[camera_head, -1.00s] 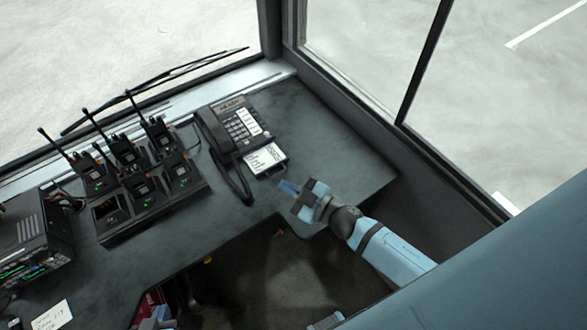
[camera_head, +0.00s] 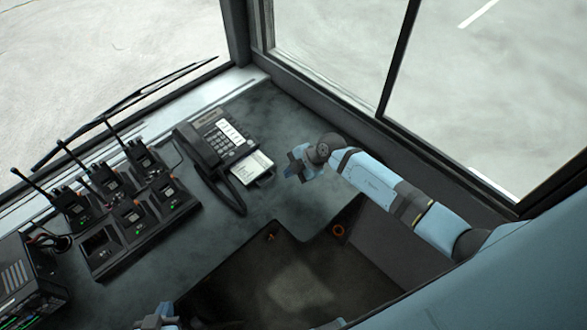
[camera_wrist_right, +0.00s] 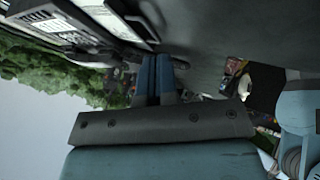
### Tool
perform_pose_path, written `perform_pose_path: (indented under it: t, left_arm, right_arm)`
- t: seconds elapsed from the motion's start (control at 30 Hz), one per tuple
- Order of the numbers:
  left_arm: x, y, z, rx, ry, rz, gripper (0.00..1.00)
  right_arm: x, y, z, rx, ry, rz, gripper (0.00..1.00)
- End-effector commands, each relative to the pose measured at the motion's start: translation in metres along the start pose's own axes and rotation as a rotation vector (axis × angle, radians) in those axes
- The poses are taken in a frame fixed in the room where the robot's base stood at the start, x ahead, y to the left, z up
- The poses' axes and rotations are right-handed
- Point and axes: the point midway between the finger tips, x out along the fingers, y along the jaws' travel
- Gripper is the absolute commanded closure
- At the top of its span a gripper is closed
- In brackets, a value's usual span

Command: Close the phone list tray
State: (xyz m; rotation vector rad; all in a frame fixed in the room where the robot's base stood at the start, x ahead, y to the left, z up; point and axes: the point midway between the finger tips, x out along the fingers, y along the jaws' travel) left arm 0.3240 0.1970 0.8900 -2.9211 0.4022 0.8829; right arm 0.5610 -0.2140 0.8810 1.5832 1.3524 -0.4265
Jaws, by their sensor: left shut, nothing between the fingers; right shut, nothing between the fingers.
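The black desk phone (camera_head: 205,143) sits on the dark console. Its phone list tray (camera_head: 252,168) sticks out from the phone's lower front edge, with a white printed list on it and a small dark handle. The tray also shows at the top of the right wrist view (camera_wrist_right: 110,19). My right gripper (camera_head: 288,170) is shut and empty, just right of the tray handle with a small gap. Its blue fingers lie together in the right wrist view (camera_wrist_right: 155,72). My left gripper (camera_head: 158,319) is low at the bottom edge, shut, partly cut off.
A charger rack (camera_head: 140,235) with several handheld radios stands left of the phone. A radio unit (camera_head: 25,275) is at the far left. The handset lies along the phone's left side. The console surface (camera_head: 300,120) right of the phone is clear, up to the window wall.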

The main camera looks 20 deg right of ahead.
Motion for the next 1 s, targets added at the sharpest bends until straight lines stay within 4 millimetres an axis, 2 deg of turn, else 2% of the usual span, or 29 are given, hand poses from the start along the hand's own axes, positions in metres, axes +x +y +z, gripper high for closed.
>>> perform_pose_path:
  t: [0.1, 0.33, 0.5, 0.83, 1.0]
  left_arm:
    - [-0.001, 0.000, -0.001, 0.000, 0.000, 0.000, 1.00]
    - [-0.001, -0.001, -0.001, 0.001, 0.001, -0.002, 1.00]
    - [0.000, -0.002, -0.003, 0.001, 0.004, -0.003, 1.00]
    - [0.001, -0.002, -0.003, 0.002, 0.006, -0.004, 1.00]
    - [0.006, -0.002, 0.003, 0.001, 0.008, -0.002, 1.00]
  right_arm:
    - [0.024, 0.001, -0.002, 0.002, 0.003, 0.000, 1.00]
    - [0.055, 0.000, -0.001, -0.001, 0.002, 0.000, 1.00]
    - [0.062, 0.000, -0.001, -0.001, 0.001, 0.001, 1.00]
    - [0.063, 0.001, -0.001, -0.002, 0.002, 0.002, 1.00]
    - [0.072, 0.023, 0.008, -0.003, 0.002, 0.004, 1.00]
